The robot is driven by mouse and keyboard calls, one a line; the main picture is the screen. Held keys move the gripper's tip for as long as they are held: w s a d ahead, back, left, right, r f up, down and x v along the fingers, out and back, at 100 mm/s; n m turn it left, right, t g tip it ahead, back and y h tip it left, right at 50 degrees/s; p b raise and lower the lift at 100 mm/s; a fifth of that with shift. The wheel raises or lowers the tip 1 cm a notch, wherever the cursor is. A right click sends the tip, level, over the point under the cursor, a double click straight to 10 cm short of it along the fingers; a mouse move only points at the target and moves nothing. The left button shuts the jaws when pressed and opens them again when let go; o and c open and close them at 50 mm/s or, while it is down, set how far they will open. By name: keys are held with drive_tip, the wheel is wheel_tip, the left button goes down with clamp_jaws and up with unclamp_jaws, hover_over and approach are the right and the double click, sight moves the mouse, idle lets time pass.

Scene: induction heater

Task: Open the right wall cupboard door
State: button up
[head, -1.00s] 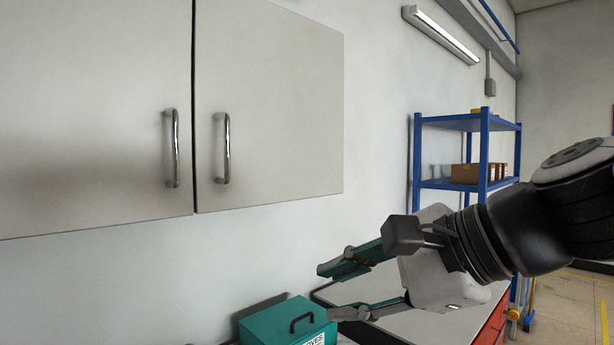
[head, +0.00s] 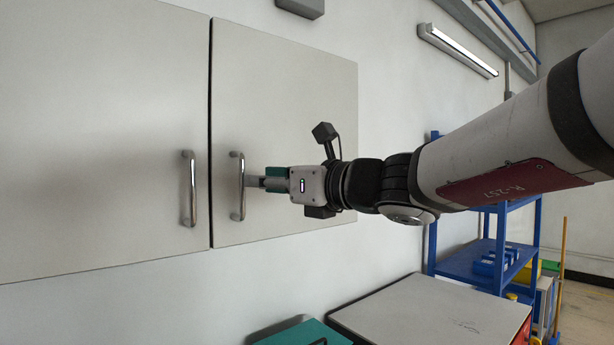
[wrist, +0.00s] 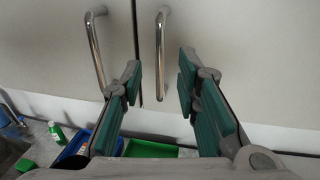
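The right wall cupboard door (head: 285,90) is a pale grey panel and looks closed, flush beside the left door (head: 100,120). Its upright chrome bar handle (head: 241,190) is near its left edge. My gripper (head: 254,181) is at this handle, coming from the right. In the wrist view my gripper (wrist: 160,63) is open, with one teal-padded finger on each side of the right handle (wrist: 160,45). The fingers look apart from the bar, but the exact depth is hard to tell. The left door's handle (wrist: 95,50) is outside the left finger.
A teal box (head: 305,334) and a grey worktop (head: 430,310) are below the cupboard. A blue shelf rack (head: 465,240) stands at the right behind my arm. In the wrist view, a green bottle (wrist: 57,133) and trays (wrist: 150,149) lie below.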

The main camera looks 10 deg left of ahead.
drive_tip(key=p, duration=0.1)
hover_over(243, 216)
drive_tip(key=shift+w+a, duration=0.2)
drive_tip(key=shift+w, duration=0.05)
drive_tip(key=shift+c, duration=0.3)
clamp_jaws()
